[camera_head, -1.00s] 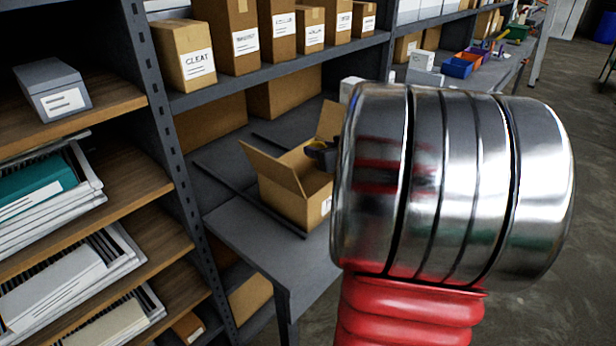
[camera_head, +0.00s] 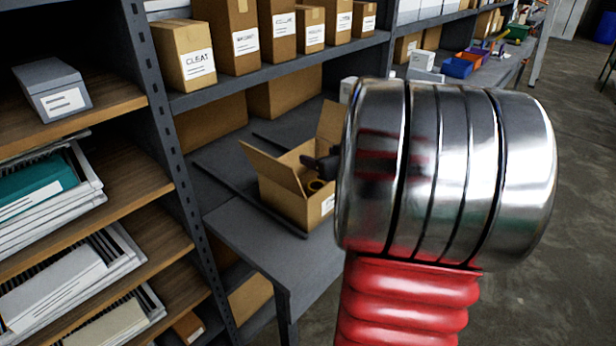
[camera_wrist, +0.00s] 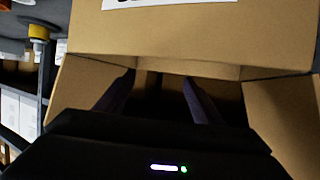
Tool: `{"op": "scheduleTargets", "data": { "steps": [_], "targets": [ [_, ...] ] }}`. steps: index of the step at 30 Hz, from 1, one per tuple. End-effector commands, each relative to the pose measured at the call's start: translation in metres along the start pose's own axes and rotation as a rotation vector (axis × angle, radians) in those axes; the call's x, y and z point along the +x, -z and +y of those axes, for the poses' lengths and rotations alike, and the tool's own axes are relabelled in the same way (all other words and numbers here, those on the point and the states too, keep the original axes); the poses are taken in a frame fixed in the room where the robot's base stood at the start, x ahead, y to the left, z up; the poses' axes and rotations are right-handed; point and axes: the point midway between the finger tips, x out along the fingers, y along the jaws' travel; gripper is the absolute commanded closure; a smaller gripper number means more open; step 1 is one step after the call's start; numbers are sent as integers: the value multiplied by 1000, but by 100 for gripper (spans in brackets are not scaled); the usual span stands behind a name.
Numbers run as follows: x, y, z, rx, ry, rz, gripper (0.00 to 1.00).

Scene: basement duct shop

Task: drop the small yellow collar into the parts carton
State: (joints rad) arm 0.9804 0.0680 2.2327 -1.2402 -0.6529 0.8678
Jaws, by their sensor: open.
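The parts carton (camera_head: 290,201) is an open brown box with raised flaps, standing on the grey bench. My gripper is dark and partly hidden behind my shiny metal arm link. In the wrist view my gripper (camera_wrist: 160,92) has its two fingers apart, pointing into the shadowed carton (camera_wrist: 190,45). I see no collar between them there.
A shelf of labelled brown boxes (camera_head: 240,38) runs above the bench (camera_head: 255,246). Blue bins (camera_head: 459,67) stand farther along at the right. A rack with binders (camera_head: 38,186) is at the left. In the wrist view a yellow-topped post (camera_wrist: 38,32) stands beside the carton.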

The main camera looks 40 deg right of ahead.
Motion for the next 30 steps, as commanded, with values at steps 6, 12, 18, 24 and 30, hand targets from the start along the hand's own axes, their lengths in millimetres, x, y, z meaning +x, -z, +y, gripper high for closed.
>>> {"op": "scheduleTargets", "data": {
  "steps": [6, 12, 18, 24, 30],
  "targets": [
    [-1, 0, 0, 0, 0, 0, 38],
    [-11, 1, 0, 0, 0, 1, 38],
    [-34, 0, 1, 0, -3, 1, 38],
    [-61, 0, 1, -1, -3, 1, 38],
    [-88, 0, 1, -1, -4, 1, 38]
  ]
}}
